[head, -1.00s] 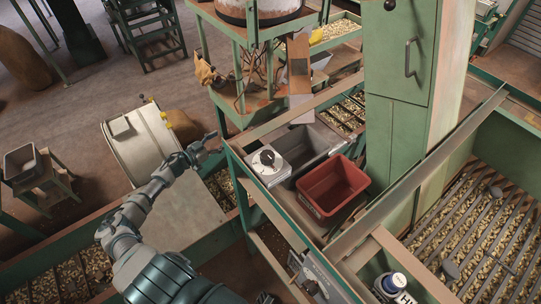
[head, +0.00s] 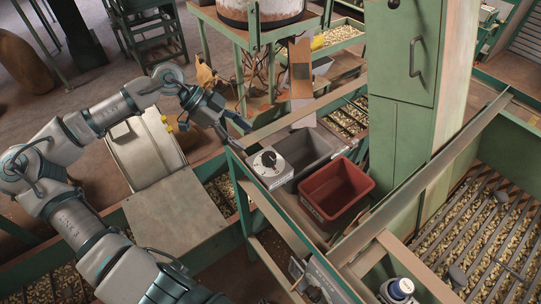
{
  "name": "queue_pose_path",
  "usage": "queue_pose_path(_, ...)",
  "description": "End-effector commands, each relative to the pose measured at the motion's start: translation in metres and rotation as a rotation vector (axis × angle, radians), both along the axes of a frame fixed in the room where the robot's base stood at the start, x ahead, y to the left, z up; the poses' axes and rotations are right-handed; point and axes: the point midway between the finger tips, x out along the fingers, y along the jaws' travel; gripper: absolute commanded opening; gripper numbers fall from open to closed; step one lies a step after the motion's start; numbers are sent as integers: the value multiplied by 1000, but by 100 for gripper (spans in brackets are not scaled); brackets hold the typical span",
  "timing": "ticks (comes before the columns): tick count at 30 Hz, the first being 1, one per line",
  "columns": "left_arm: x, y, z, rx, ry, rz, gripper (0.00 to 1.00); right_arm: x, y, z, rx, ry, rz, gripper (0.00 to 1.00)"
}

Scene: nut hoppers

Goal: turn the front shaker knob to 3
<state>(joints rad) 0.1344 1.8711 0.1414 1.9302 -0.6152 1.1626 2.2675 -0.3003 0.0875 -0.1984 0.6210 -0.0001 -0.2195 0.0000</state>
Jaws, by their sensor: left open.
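A white control box (head: 270,169) with a round black knob (head: 268,159) sits on the green frame near the middle of the head view. The dial marks around the knob are too small to read. My left gripper (head: 237,134) is open and empty, up and to the left of the knob. Its fingers point toward the box and appear apart from it. My right gripper is not in view.
A grey bin (head: 304,149) and a red bin (head: 336,190) stand right of the box. A green cabinet column (head: 400,60) rises behind them. A green post and table stand (head: 240,50) are close beyond my left gripper.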

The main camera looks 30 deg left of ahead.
Motion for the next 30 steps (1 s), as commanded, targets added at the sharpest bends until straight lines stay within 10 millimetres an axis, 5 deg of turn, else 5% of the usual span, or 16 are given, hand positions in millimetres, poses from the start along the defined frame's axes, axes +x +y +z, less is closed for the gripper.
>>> queue_pose_path(12, 23, -59, -63, 4, 3, -1, 65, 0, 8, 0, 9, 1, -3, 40)
queue_pose_path(28, 30, -71, -77, -1, -3, 1, 65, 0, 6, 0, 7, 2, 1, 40)
queue_pose_path(30, 30, -71, -77, -1, -3, 1, 50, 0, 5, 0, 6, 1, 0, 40)
